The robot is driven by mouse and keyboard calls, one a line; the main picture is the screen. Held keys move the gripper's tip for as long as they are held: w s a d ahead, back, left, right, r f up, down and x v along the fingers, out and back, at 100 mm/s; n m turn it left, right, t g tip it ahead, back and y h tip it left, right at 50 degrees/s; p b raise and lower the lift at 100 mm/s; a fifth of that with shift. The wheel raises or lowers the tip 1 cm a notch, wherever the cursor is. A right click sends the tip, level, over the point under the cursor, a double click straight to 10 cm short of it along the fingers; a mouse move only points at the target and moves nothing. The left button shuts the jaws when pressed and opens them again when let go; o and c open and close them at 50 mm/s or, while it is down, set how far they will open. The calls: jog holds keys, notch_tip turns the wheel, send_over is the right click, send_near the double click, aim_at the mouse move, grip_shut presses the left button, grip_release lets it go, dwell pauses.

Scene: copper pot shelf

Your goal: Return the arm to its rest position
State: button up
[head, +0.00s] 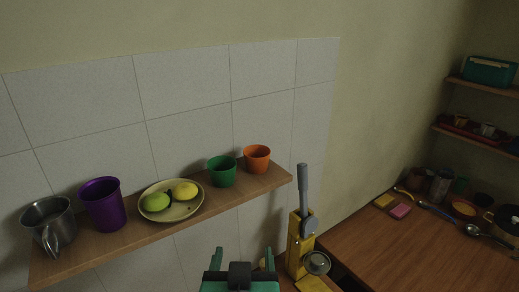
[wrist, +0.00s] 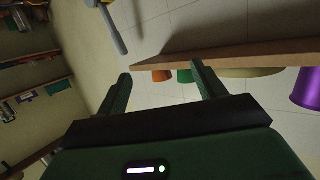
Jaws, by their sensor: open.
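My gripper (head: 243,256) shows at the bottom centre of the head view, below and in front of the wooden shelf. In the wrist view my gripper (wrist: 160,84) has its two green fingers spread apart, with nothing between them. It is open and empty. The shelf (head: 104,246) is on the tiled wall; its edge also shows in the wrist view (wrist: 240,55), beyond the right finger. The rest of my arm is mostly out of view.
The shelf holds a metal jug (head: 50,222), purple cup (head: 103,205), plate (head: 187,212) with fruit, green cup (head: 222,171) and orange cup (head: 257,158). A yellow device with a grey lever (head: 300,235) stands right of my gripper. A cluttered wooden counter (head: 395,250) is at right.

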jog(key=s+d+r+t, duration=0.2)
jog(key=s+r+t, duration=0.15)
jog(key=r, duration=0.45)
jog(key=s+d+r+t+h, duration=0.1)
jog(key=s+d+r+t, duration=0.2)
jog(key=r, duration=0.5)
jog(key=s+r+t, duration=0.3)
jog(key=s+r, duration=0.2)
jog(key=r, duration=0.3)
notch_tip(320, 180, up, 23)
jog(key=s+p, duration=0.1)
jog(key=p, duration=2)
jog(key=shift+s+m, duration=0.35)
jog(key=shift+m, duration=0.05)
